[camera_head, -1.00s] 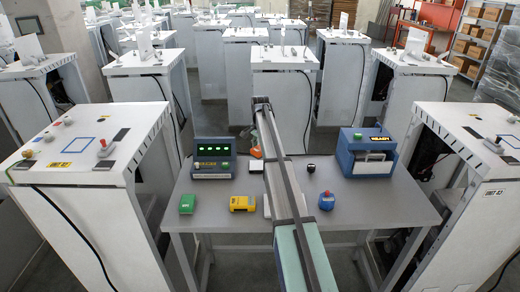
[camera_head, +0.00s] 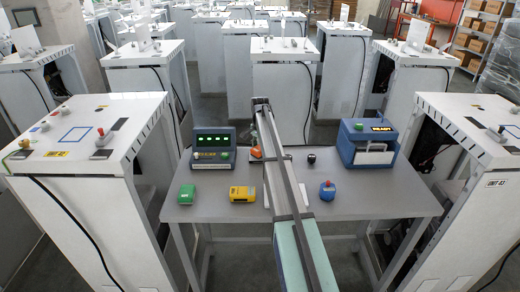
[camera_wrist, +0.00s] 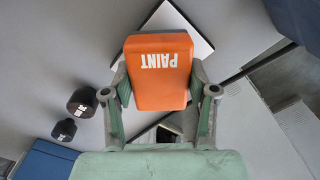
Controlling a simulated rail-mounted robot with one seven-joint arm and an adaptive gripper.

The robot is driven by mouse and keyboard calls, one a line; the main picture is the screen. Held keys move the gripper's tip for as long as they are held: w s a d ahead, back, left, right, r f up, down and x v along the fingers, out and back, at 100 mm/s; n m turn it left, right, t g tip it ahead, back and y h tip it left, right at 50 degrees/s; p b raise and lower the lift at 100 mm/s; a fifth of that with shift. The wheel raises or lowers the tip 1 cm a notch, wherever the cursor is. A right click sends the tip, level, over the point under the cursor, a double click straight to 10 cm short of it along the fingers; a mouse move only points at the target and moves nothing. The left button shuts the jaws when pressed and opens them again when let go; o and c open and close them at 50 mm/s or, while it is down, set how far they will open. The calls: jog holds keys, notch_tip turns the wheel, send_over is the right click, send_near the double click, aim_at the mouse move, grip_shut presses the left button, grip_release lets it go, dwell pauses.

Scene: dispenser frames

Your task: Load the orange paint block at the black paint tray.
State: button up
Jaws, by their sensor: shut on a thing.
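The orange paint block (camera_wrist: 160,85), marked PAINT, is held between the two fingers of my gripper (camera_wrist: 157,98) in the wrist view. My gripper is shut on its sides. In the head view the block (camera_head: 256,152) shows as a small orange patch beside my arm, which hides most of the gripper. A white-topped plate with black edges (camera_wrist: 201,43) lies below and behind the block in the wrist view, partly covered by it. This may be the black paint tray; I cannot tell for certain. The block appears above the table, with the gap unclear.
The table (camera_head: 360,205) carries a green block (camera_head: 186,194), a yellow block (camera_head: 242,194), a blue knobbed piece (camera_head: 327,191) and a black piece (camera_head: 311,158). A display box (camera_head: 214,148) stands left, a blue READY machine (camera_head: 368,143) right. White cabinets flank the table.

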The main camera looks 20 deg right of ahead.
jog(key=shift+f, duration=0.55)
dwell(1.8)
jog(key=shift+r, duration=0.15)
jog(key=shift+r+p, duration=1.4)
jog(key=shift+r, duration=2.05)
